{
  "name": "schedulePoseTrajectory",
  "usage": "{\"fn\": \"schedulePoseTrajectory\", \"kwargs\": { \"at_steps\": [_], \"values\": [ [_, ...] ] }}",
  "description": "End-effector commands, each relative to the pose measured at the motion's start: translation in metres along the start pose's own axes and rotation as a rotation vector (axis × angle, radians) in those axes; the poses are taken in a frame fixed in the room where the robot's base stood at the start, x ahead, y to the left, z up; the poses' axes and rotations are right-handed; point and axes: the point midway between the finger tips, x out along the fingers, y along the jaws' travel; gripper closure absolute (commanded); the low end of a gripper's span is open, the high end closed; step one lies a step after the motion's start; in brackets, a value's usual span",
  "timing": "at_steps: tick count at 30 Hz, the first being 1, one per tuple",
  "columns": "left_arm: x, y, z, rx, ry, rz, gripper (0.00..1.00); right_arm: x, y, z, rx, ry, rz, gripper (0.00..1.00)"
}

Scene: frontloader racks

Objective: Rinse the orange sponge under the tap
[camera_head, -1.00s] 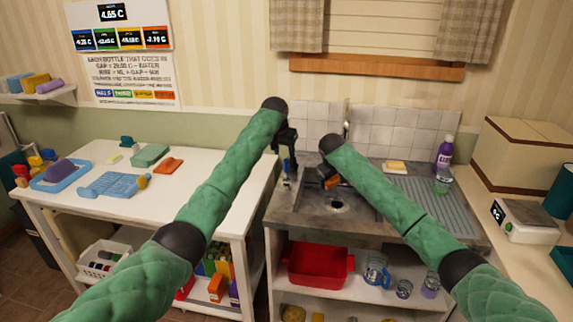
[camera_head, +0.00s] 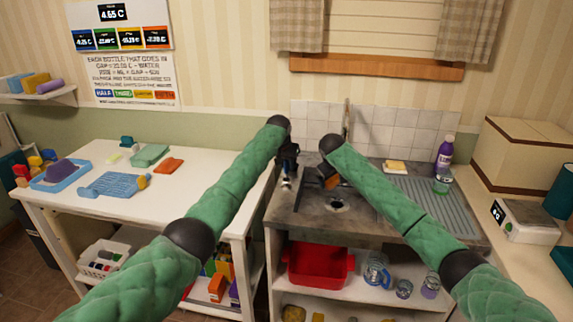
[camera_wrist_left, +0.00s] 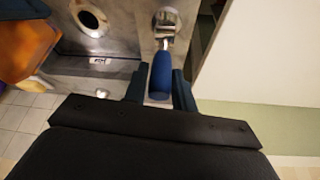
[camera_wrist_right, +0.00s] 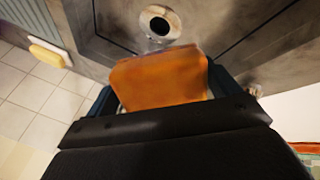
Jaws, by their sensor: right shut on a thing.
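The orange sponge (camera_wrist_right: 160,80) is gripped between the fingers of my right gripper (camera_head: 328,178), above the sink basin near the drain (camera_wrist_right: 158,22). In the head view only a small orange part of the sponge (camera_head: 332,183) shows; it is also at the upper left of the left wrist view (camera_wrist_left: 25,45). My left gripper (camera_head: 288,172) is at the sink's left side. Its fingers lie either side of a blue handle (camera_wrist_left: 161,75) on a metal fitting (camera_wrist_left: 165,28). Whether they press on it is unclear. No running water can be made out.
A yellow sponge (camera_head: 396,167), a purple bottle (camera_head: 444,152) and a green-topped glass (camera_head: 442,184) stand by the ribbed drainboard (camera_head: 430,205). A white table (camera_head: 120,215) with sponges and trays is at the left. A scale (camera_head: 525,218) is at the right.

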Motion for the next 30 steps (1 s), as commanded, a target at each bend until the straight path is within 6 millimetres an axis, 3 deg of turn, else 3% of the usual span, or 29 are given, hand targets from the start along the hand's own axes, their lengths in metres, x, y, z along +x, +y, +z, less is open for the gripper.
{"fn": "schedulePoseTrajectory", "kwargs": {
  "at_steps": [1, 4, 30],
  "values": [
    [0.000, 0.000, 0.000, 0.000, 0.000, 0.000, 0.84, 0.000, 0.000, 0.000, 0.000, 0.000, 0.000, 0.36],
    [0.000, 0.000, 0.000, 0.000, 0.000, 0.000, 1.00, 0.000, 0.000, 0.000, 0.000, 0.000, 0.000, 0.36],
    [-0.004, 0.003, 0.014, 0.014, 0.179, -0.033, 1.00, 0.000, 0.000, 0.000, 0.000, 0.000, 0.000, 0.36]
  ]
}}
